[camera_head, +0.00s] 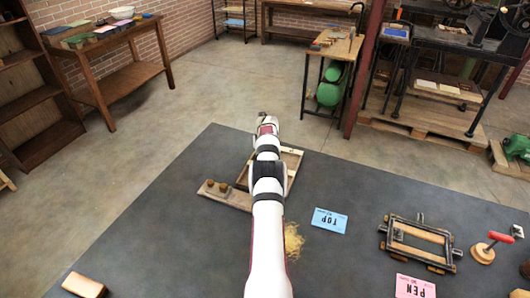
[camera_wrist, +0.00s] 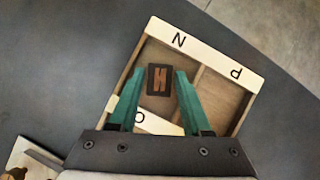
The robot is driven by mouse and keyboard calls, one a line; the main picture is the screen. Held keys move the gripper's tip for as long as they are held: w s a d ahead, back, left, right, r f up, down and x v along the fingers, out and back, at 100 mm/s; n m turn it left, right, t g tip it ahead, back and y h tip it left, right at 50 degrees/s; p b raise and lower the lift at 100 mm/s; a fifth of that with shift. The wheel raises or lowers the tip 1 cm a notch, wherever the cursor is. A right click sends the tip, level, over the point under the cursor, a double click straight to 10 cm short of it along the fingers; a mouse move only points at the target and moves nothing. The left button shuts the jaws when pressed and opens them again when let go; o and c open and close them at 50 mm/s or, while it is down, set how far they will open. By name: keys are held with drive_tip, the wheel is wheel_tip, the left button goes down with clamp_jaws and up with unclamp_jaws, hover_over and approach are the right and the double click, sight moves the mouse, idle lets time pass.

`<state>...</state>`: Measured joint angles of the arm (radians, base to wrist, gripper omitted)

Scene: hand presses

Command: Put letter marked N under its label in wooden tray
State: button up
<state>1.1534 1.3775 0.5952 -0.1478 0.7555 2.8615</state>
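The wooden tray (camera_wrist: 255,82) has pale rims with N (camera_wrist: 180,40) and P (camera_wrist: 235,72) labels on one side, and a partly hidden label, like an O, opposite. The letter block (camera_wrist: 160,78), dark with a reddish-brown letter that looks like an N on its side, is in the compartment by the N label. My gripper (camera_wrist: 160,72) has its green fingers apart, one on each side of the block, with narrow gaps visible. Whether the block rests on the tray floor is hard to tell. In the head view my arm hides much of the tray (camera_head: 292,158) and the block.
A wooden board (camera_head: 237,200) with small round pieces lies left of the tray. The left tabletop is mostly clear.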

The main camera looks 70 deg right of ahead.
drive_tip(key=shift+a+r, duration=0.1)
drive_tip(key=shift+r, duration=0.35)
drive_tip(key=v, duration=1.1)
drive_tip(key=w+a+r+n+y, duration=0.1)
drive_tip(key=w+a+r+n, duration=0.25)
drive_tip(key=a, duration=0.35)
drive_tip(key=w+a+r+n+y, duration=0.1)
drive_tip(key=w+a+r+n, duration=0.25)
drive_tip(key=a+n, duration=0.2)
drive_tip(key=w+a+r+n+y, duration=0.1)
drive_tip(key=a+r+n, duration=0.35)
drive_tip(key=a, duration=0.75)
drive_tip(key=w+a+r+n+y, duration=0.1)
drive_tip(key=a+n+y, duration=0.1)
drive_tip(key=a+n, duration=0.8)
drive_tip(key=s+a+n+g+y, duration=0.1)
drive_tip(key=s+a+n, duration=0.4)
drive_tip(key=a, duration=0.5)
drive_tip(key=s+a+n+y, duration=0.1)
drive_tip(key=s+a+n, duration=0.45)
drive_tip(key=a, duration=0.35)
drive_tip(key=s+a+f+n+g, duration=0.2)
drive_tip(key=s+a+n, duration=0.5)
drive_tip(key=s+n, duration=0.2)
drive_tip(key=shift+s, duration=1.15)
